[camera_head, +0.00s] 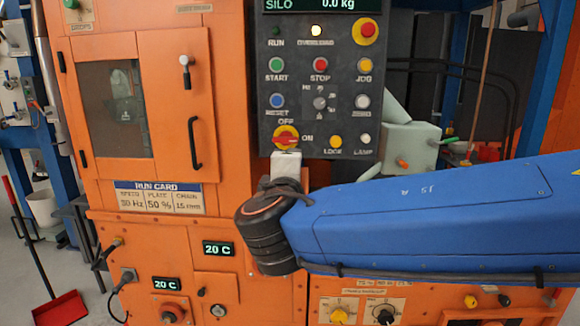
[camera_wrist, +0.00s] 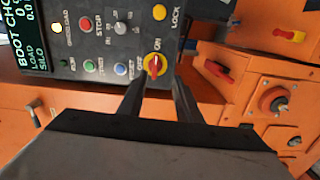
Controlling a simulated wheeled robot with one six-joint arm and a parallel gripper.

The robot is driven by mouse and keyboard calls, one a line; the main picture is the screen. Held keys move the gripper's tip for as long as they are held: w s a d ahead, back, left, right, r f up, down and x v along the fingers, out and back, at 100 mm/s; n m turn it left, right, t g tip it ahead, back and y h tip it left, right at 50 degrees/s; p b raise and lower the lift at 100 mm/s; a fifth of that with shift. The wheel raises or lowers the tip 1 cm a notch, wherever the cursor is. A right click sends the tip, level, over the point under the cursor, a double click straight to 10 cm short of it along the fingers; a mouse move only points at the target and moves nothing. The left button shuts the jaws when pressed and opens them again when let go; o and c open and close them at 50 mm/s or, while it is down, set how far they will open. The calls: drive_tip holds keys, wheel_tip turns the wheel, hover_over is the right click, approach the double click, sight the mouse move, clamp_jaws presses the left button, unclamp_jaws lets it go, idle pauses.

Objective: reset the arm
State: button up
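My gripper (camera_wrist: 157,88) shows in the wrist view as two dark fingers with a clear gap between them, and it is empty. A yellow rotary switch with a red handle (camera_wrist: 155,65) lies just beyond the fingertips; I cannot tell whether they touch it. The same switch (camera_head: 286,138) is at the lower left of the dark control panel (camera_head: 340,100) in the head view, its handle lying toward ON. My blue arm reaches in from the right in that view, its black wrist joint below the switch. The fingertips are hard to make out there.
The panel stands on an orange cabinet with a windowed door (camera_head: 118,108) and handle at left. The OVERLOAD lamp (camera_head: 316,31) glows. A pale green box (camera_head: 408,148) is right of the panel. A red dustpan (camera_head: 62,308) is on the floor at left.

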drive_tip(key=s+d+f+m+g+h, duration=0.3)
drive_tip(key=d+f, duration=0.4)
drive_tip(key=d, duration=0.6)
drive_tip(key=s+d+f+m+g+h, duration=0.2)
drive_tip(key=d+f+m+g, duration=0.4)
drive_tip(key=d, duration=0.8)
drive_tip(key=s+d+f+m+g+y, duration=0.3)
drive_tip(key=s+f+m+y, duration=0.3)
drive_tip(key=s+f, duration=0.7)
drive_tip(key=shift+s+d+f+m+g, duration=0.15)
drive_tip(key=shift+s+f+m+g, duration=0.3)
drive_tip(key=shift+s+m, duration=1.1)
drive_tip(key=shift+s+r+n, duration=0.1)
drive_tip(key=shift+s+n, duration=0.35)
